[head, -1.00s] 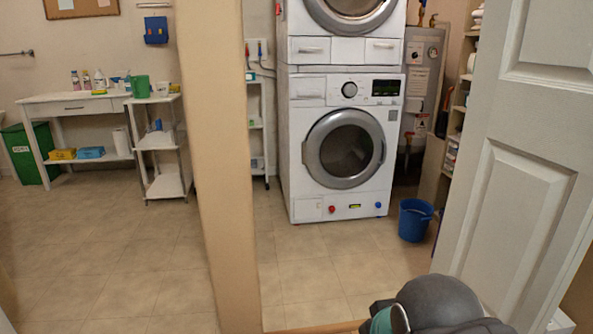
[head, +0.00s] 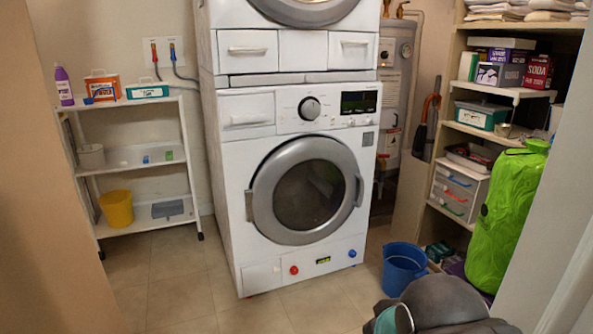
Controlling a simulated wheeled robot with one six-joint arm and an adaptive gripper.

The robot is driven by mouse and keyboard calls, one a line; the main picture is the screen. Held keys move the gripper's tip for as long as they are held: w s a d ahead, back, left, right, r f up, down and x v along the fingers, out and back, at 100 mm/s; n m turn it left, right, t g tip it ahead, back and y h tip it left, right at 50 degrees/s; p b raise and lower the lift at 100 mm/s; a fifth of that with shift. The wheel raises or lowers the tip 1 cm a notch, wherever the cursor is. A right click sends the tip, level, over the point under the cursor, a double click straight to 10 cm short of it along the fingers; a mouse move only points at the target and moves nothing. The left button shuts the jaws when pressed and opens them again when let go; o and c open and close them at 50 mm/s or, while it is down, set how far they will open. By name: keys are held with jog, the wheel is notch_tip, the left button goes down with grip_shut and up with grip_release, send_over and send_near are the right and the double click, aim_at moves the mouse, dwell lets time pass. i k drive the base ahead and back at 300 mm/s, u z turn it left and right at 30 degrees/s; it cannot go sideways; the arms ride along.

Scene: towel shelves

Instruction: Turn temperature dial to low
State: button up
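The lower washing machine (head: 235,165) stands ahead of me in the head view, white with a round grey door. The dial's markings are too small to read. My gripper is not in view; part of my arm shows at the bottom right.
A second machine (head: 300,52) is stacked on top. A blue bucket (head: 403,268) and a green bag (head: 512,215) stand right, by shelves (head: 447,150). The tiled floor (head: 175,275) in front is open.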

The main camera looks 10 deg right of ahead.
aim_at(384, 54)
jog(key=z, duration=0.5)
jog(key=i, duration=2.45)
jog(key=z, duration=0.5)
